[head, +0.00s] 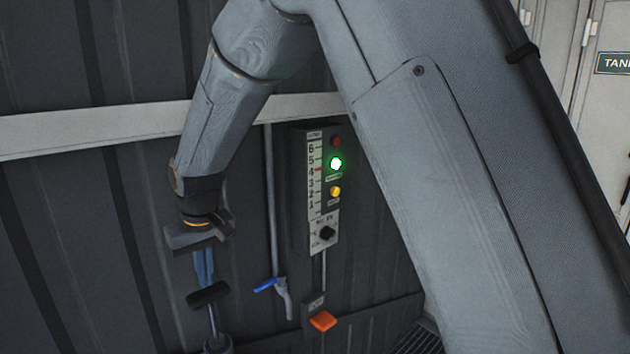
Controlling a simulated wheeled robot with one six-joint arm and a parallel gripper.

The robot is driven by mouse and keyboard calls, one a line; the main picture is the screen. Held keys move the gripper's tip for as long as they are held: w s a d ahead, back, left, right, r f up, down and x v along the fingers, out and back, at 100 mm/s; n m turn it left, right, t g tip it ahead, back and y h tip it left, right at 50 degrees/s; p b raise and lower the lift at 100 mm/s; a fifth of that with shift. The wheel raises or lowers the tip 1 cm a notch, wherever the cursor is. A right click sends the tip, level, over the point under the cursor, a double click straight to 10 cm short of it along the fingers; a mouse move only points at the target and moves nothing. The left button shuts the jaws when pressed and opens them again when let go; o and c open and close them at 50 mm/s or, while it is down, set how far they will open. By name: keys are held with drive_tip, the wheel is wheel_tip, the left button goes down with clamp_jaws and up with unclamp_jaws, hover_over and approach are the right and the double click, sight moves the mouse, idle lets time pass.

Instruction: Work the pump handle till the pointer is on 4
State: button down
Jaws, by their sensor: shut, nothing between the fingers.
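The pump handle (208,294) is a dark crossbar on a thin rod that rises from a dark pump body (217,344) at the bottom edge of the view. My gripper (204,280) points down just above the crossbar, its bluish fingers shut with nothing between them. I cannot tell whether the fingertips touch the crossbar. The gauge (315,180) is a white vertical scale with numbers up to 6. Its small red pointer (318,169) is at or very near the 4.
Beside the scale, a green lamp (336,163) glows brightly; a red lamp (336,141) looks dark and a yellow lamp (335,191) sits below. Under them is a black knob (327,233). A blue valve lever (266,285) and an orange part (322,320) are right of the pump.

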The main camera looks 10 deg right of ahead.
drive_tip(key=shift+r+p, duration=1)
drive_tip(key=shift+r, duration=1.5)
drive_tip(key=s+d+f+m+b, duration=0.2)
drive_tip(key=s+d+f+b, duration=0.2)
drive_tip(key=d, duration=0.6)
drive_tip(key=s+d+f+m+b, duration=0.2)
drive_tip(key=s+d+f, duration=0.4)
drive_tip(key=d, duration=0.5)
drive_tip(key=s+d+f+m+h+b, duration=0.1)
drive_tip(key=s+d+f+m+b, duration=0.1)
drive_tip(key=s+d+f+b, duration=0.3)
drive_tip(key=d+f, duration=0.3)
drive_tip(key=d, duration=0.3)
drive_tip(key=shift+s+f+b, duration=0.3)
drive_tip(key=shift+s+f, duration=0.05)
drive_tip(key=shift+s, duration=0.05)
